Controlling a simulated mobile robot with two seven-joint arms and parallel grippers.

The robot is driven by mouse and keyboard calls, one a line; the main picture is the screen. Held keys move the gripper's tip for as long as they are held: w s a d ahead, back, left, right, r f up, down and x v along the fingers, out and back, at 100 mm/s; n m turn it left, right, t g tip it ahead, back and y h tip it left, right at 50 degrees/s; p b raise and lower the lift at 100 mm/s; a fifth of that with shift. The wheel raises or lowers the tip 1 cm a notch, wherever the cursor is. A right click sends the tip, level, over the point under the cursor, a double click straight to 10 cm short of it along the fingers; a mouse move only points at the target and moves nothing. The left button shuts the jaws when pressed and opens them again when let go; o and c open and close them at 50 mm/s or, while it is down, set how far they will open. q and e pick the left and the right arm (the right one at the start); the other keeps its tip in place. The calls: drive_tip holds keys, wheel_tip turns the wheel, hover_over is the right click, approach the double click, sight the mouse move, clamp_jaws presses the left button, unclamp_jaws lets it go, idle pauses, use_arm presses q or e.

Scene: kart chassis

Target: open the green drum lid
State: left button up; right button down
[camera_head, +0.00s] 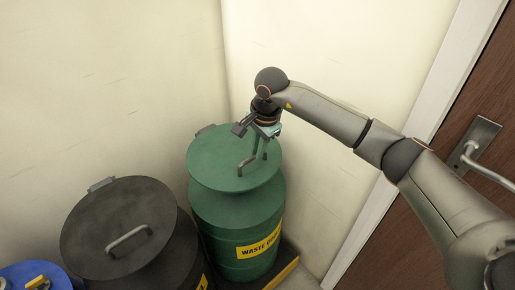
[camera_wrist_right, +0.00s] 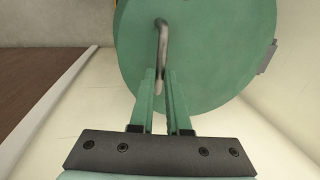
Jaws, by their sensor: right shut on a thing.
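The green drum (camera_head: 235,220) stands in the wall corner with a yellow waste label on its front. Its round green lid (camera_head: 215,165) is on top, with a hinge at the back; whether its front edge is raised off the rim is hard to tell. My right gripper (camera_head: 257,150) is over the lid, shut on the grey lid handle (camera_head: 243,165). In the right wrist view the fingers (camera_wrist_right: 166,95) close around one end of the handle (camera_wrist_right: 162,45), with the lid (camera_wrist_right: 220,50) filling the upper part. My left gripper is not in view.
A dark drum (camera_head: 185,245) with a handled lid (camera_head: 95,225) stands to the left of the green drum. Part of a blue drum (camera_head: 50,270) shows at the lower left. Walls rise close behind, and a brown door (camera_head: 440,165) is at the right.

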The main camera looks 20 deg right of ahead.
drive_tip(key=shift+w+r, duration=0.15)
drive_tip(key=shift+r, duration=0.25)
use_arm(q)
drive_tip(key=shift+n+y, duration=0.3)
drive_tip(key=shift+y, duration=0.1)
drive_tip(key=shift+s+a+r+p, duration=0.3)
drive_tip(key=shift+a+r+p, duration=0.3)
drive_tip(key=shift+p, duration=0.5)
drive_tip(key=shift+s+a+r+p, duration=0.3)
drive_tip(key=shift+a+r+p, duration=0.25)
drive_tip(key=shift+p, duration=0.5)
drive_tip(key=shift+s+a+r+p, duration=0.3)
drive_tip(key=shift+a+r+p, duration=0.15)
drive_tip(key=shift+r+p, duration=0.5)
use_arm(e)
drive_tip(key=w+a+r, duration=0.3)
drive_tip(key=w+r, duration=0.4)
drive_tip(key=r, duration=0.4)
drive_tip(key=shift+w+r, duration=0.3)
drive_tip(key=shift+r, duration=0.1)
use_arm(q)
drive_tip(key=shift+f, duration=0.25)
